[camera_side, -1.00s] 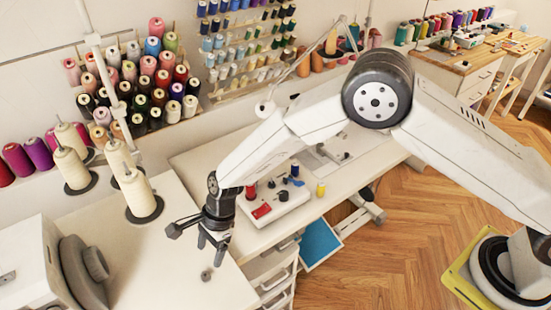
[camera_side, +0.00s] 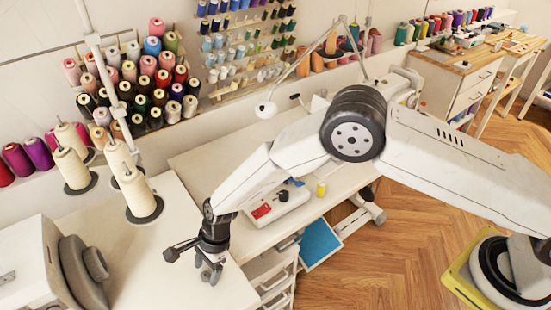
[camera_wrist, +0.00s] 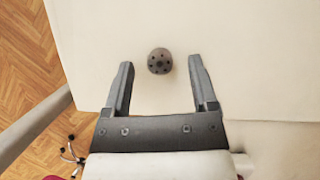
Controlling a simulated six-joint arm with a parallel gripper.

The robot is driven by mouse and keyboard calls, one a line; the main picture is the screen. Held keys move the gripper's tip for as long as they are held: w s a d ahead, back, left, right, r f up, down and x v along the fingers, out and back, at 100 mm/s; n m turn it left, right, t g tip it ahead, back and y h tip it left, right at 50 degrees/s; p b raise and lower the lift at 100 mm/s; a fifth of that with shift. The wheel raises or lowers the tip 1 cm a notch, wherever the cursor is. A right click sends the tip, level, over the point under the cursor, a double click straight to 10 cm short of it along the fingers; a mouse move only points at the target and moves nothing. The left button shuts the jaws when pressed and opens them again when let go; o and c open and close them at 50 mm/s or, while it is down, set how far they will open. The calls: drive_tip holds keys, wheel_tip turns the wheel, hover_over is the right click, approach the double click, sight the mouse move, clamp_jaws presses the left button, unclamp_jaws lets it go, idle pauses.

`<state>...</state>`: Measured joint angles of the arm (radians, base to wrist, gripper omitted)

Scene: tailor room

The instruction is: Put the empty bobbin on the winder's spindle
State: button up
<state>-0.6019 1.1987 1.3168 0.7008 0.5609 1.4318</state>
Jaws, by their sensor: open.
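The bobbin is a small, dark grey round disc with holes in its face. In the wrist view the bobbin (camera_wrist: 160,62) lies on the pale table top, in line with the gap between my fingertips. My gripper (camera_side: 210,274) is open and points down, low over the front of the table. In the wrist view the gripper (camera_wrist: 161,75) has a finger on each side of the bobbin, apart from it. In the side view the fingers largely hide the bobbin. A white device with a red patch (camera_side: 262,211), probably the winder, stands behind my wrist. Its spindle cannot be made out.
Cream thread cones (camera_side: 138,194) stand at the left on the table. A grey-and-white machine (camera_side: 82,272) is at the front left. A yellow spool (camera_side: 321,188) stands right of the white device. Bare table (camera_side: 160,270) lies left of my gripper.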

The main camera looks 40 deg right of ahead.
drive_tip(key=shift+a+f, duration=0.1)
drive_tip(key=shift+f, duration=0.2)
clamp_jaws()
idle(0.4)
